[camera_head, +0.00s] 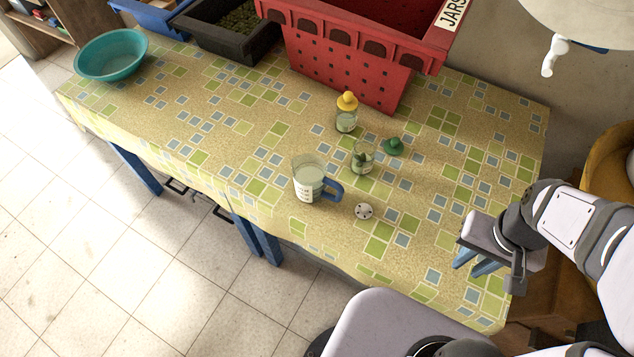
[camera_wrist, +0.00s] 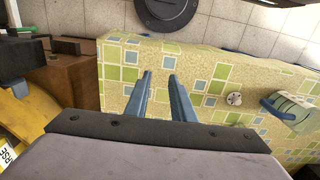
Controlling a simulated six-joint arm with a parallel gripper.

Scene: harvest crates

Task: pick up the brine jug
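The brine jug (camera_head: 308,182) is a clear measuring jug with dark markings, pale green liquid and a blue handle on its right side. It stands upright on the patterned table near the front edge. In the wrist view the jug (camera_wrist: 293,110) is at the right edge, with its blue handle towards the left. My gripper (camera_head: 468,264) is at the right end of the table, well to the right of the jug. Its two blue fingers (camera_wrist: 160,76) are apart with nothing between them. It does not touch the jug.
A white round piece with dark holes (camera_head: 364,211) lies right of the jug. Behind are an open jar (camera_head: 361,160), a green lid (camera_head: 393,147) and a yellow-topped jar (camera_head: 346,122). A red crate (camera_head: 345,75), black crate (camera_head: 215,42) and teal bowl (camera_head: 112,60) stand farther back.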

